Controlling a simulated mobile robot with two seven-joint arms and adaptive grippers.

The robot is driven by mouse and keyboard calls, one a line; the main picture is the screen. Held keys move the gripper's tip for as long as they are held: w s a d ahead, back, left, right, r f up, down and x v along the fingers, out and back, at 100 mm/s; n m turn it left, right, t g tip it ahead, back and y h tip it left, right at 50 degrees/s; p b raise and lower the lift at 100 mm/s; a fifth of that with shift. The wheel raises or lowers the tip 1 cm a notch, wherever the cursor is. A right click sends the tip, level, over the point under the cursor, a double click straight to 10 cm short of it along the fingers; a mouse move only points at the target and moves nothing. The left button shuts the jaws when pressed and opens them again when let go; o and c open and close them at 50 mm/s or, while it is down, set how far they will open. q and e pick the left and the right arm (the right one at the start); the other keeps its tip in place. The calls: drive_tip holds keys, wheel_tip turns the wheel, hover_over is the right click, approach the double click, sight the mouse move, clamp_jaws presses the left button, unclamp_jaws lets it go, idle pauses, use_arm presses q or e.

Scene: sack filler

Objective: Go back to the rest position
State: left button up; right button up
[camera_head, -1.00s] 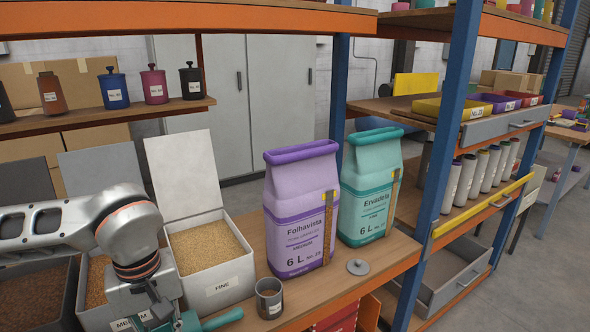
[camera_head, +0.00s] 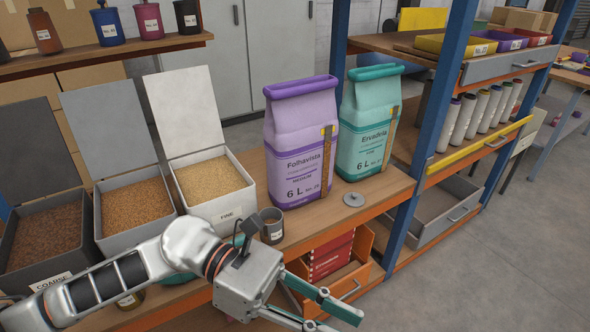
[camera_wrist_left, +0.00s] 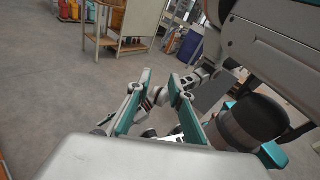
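My left arm comes in from the left in the camera_head view. Its left gripper (camera_head: 325,308) is beyond the front edge of the workbench (camera_head: 375,198), in front of the orange drawer. Its teal fingers are spread apart with nothing between them. In the left wrist view the same gripper (camera_wrist_left: 158,88) points out over the grey floor, fingers apart and empty. Parts of my own body show behind and to the right there.
A teal item (camera_head: 232,240) is partly behind my arm. An orange drawer (camera_head: 345,284) holds red boxes. Floor at right is clear.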

use_arm(q)
drive_tip(key=w+r+n+t+h, duration=0.5)
drive_tip(key=w+n+t+h, duration=0.35)
drive_tip(key=n, duration=0.65)
drive_tip(key=w+a+f+n+t+y+p, duration=0.1)
drive_tip(key=w+a+f+n+t+y, duration=0.5)
drive_tip(key=n, duration=0.5)
drive_tip(key=w+a+f+n+t+y, duration=0.3)
drive_tip(key=f+n+t, duration=0.2)
drive_tip(key=n+t, duration=0.45)
drive_tip(key=s+a+f+n+g+y, duration=0.1)
drive_tip(key=a+f+n+y, duration=0.35)
drive_tip(key=f, duration=0.25)
drive_tip(key=s+a+f+n+g+y, duration=0.1)
drive_tip(key=a+f+n+y, duration=0.25)
drive_tip(key=f+n, duration=0.3)
drive_tip(key=s+a+f+n+g+y, duration=0.2)
drive_tip(key=s+a+f+n, duration=0.1)
drive_tip(key=s+f, duration=0.3)
drive_tip(key=s+a+f+n+g+y+p, duration=0.1)
drive_tip(key=s+a+f+n+g, duration=0.1)
drive_tip(key=s+a+f, duration=0.4)
wheel_tip(320, 180, down, 4)
drive_tip(key=shift+s+f+n+g+y, duration=0.1)
drive_tip(key=shift+s+n+g+y, duration=0.2)
drive_tip(key=shift+n, duration=0.35)
